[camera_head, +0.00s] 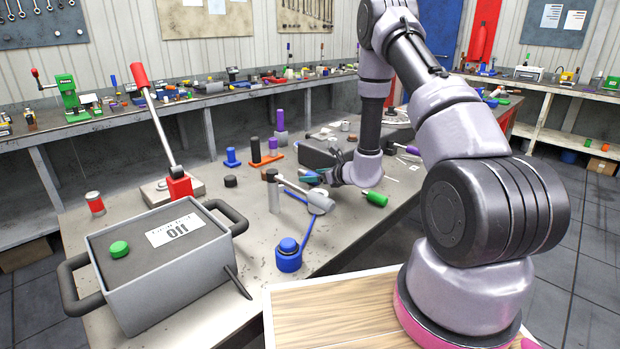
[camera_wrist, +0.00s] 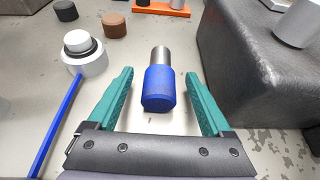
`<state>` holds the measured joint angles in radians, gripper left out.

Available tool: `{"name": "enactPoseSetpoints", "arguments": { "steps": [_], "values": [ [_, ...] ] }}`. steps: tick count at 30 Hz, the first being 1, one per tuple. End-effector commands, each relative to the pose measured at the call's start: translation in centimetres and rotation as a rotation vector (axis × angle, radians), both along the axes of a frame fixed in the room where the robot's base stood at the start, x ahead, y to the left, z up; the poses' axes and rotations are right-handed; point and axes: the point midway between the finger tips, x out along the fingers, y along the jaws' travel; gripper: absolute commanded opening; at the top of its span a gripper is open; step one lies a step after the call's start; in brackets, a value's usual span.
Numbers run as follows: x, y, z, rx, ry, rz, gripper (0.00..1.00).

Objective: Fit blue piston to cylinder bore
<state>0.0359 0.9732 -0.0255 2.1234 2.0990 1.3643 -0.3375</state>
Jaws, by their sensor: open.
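The blue piston (camera_wrist: 158,88), blue at its near end and bare metal at its far end, is between my fingers in the wrist view. My gripper (camera_wrist: 158,74) is open, with a teal finger on each side of the piston and a visible gap to both. In the head view my gripper (camera_head: 312,178) is low over the middle of the bench, and the piston is hard to make out there. A dark grey block (camera_wrist: 245,75) is right of the gripper in the wrist view and also shows in the head view (camera_head: 318,156). I cannot tell which part is the cylinder bore.
A light ring part (camera_wrist: 90,66) and a blue rod (camera_wrist: 55,130) lie left of the gripper in the wrist view. Black and brown cylinders (camera_wrist: 114,25) and an orange base (camera_wrist: 160,8) are beyond. A grey handled box (camera_head: 165,262) and a blue pot (camera_head: 288,262) stand nearer in the head view.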

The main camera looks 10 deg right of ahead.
Motion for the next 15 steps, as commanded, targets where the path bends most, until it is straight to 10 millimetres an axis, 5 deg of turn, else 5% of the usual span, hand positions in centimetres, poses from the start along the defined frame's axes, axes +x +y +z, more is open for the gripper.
{"name": "enactPoseSetpoints", "arguments": {
  "steps": [13,15],
  "values": [
    [1.8,1.2,-0.9,0.0,0.0,0.001,0.84],
    [1.8,1.2,-0.9,0.0,0.0,0.001,0.57]
  ]
}}
